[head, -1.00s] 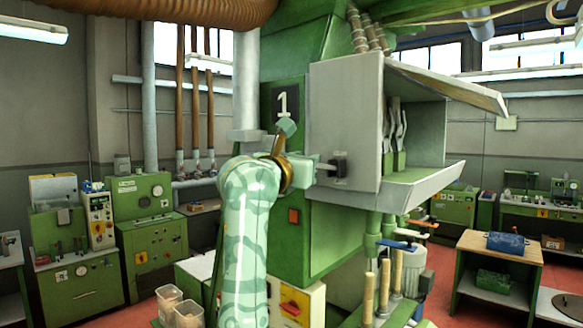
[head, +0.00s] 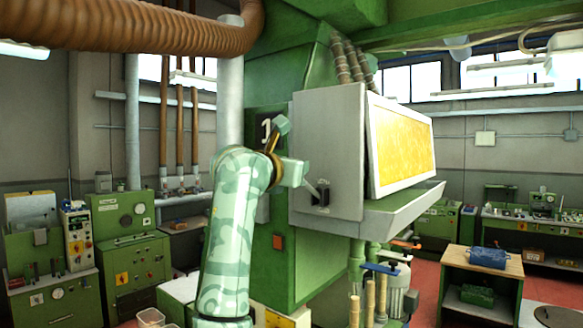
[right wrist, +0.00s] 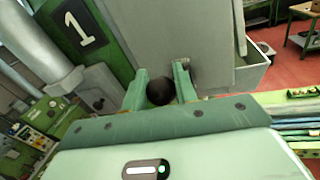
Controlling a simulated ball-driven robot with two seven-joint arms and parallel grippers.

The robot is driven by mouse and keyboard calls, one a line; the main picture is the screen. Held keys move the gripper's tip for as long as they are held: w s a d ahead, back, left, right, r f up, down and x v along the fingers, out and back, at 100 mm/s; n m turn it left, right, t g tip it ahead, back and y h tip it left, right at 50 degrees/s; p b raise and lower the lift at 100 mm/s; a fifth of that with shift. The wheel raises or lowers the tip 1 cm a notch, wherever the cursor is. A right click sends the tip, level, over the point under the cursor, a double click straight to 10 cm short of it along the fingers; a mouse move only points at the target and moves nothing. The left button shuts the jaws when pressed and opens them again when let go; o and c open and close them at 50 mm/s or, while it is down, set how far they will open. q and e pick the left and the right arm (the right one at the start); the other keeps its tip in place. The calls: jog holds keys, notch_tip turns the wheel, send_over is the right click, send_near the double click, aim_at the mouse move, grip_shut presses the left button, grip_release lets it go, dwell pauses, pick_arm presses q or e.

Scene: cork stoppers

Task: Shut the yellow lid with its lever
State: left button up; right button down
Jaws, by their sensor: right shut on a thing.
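The yellow lid (head: 402,143), a yellow panel in a pale frame, hangs down over the front of the grey box. A thin dark gap shows along its left edge, and its lower edge is close to the box's sloping front tray. The lever (head: 316,191) is on the box's left side wall, a short rod from a black mount. My right gripper (head: 303,175) is at the rod's outer end. In the right wrist view, the fingers of this gripper (right wrist: 160,88) are shut on the lever's dark round knob (right wrist: 160,92). My left gripper is not in view.
The grey box (head: 328,140) is fixed to a green machine (head: 300,262). Its front tray (head: 405,208) juts out below the lid. Handled tools (head: 368,300) stand below.

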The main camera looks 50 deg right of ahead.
jog(key=shift+f, duration=0.15)
jog(key=c, duration=1.3)
grip_release()
jog(key=shift+o, duration=0.9)
jog(key=shift+w+d, duration=0.1)
jog(key=shift+d, duration=0.05)
jog(key=b+v, duration=0.6)
jog(key=v, duration=1)
